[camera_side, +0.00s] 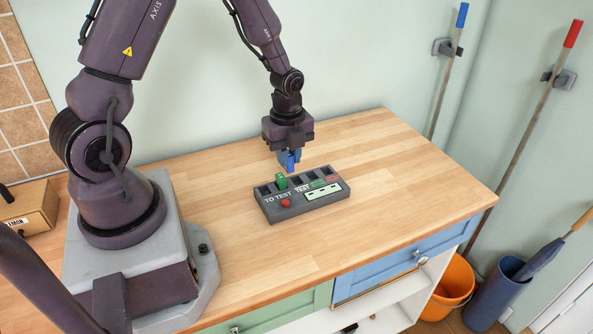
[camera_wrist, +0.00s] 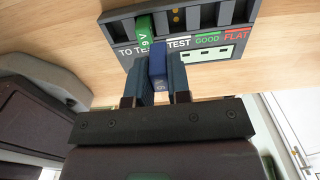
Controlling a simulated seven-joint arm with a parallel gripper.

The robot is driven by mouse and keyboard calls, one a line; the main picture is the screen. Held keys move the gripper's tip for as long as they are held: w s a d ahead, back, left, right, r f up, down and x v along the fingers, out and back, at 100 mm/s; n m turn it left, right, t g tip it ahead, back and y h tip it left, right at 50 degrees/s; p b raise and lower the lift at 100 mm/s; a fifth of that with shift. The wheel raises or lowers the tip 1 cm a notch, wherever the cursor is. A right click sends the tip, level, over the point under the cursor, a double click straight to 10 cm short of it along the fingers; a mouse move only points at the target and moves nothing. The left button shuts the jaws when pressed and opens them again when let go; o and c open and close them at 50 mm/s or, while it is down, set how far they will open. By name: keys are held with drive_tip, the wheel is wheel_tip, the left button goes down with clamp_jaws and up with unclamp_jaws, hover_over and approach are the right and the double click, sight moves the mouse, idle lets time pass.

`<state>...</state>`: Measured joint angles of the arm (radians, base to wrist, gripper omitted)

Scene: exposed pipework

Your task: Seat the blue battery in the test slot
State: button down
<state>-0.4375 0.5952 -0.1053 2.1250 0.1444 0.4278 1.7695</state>
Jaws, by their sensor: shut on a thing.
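My gripper (camera_side: 290,163) is shut on the blue battery (camera_wrist: 157,62), which it holds upright between its fingers. In the side view the battery (camera_side: 291,165) is above the back edge of the dark grey tester (camera_side: 313,205), apart from it. In the wrist view the tester (camera_wrist: 110,29) lies beyond the fingertips. A green battery (camera_side: 281,182) marked 9 V stands in the compartment above the "TO TEST" label; it also shows in the wrist view (camera_wrist: 145,29). The test slot (camera_wrist: 177,20), above the "TEST" label, looks empty, with small contacts showing.
The tester also has "GOOD" and "FLAT" compartments (camera_wrist: 225,13), a red button (camera_side: 286,203) and a pale panel (camera_side: 322,191). The wooden worktop (camera_side: 400,170) around it is clear. A tan box (camera_side: 28,207) sits at the far left. An orange bucket (camera_side: 450,285) stands below, right.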

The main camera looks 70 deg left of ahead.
drive_tip(key=shift+w+a+f, duration=0.15)
drive_tip(key=shift+w+f, duration=0.3)
drive_tip(key=shift+f, duration=0.15)
drive_tip(key=shift+w+a+f, duration=0.15)
drive_tip(key=shift+w+f, duration=0.3)
drive_tip(key=shift+f, duration=0.15)
drive_tip(key=shift+w+a+f, duration=0.1)
drive_tip(key=shift+w+f, duration=0.05)
drive_tip(key=shift+f, duration=0.75)
drive_tip(key=shift+w+f, duration=0.1)
drive_tip(key=shift+f, duration=0.75)
drive_tip(key=shift+f, duration=0.15)
drive_tip(key=c, duration=1.3)
unclamp_jaws()
drive_tip(key=shift+c, duration=0.2)
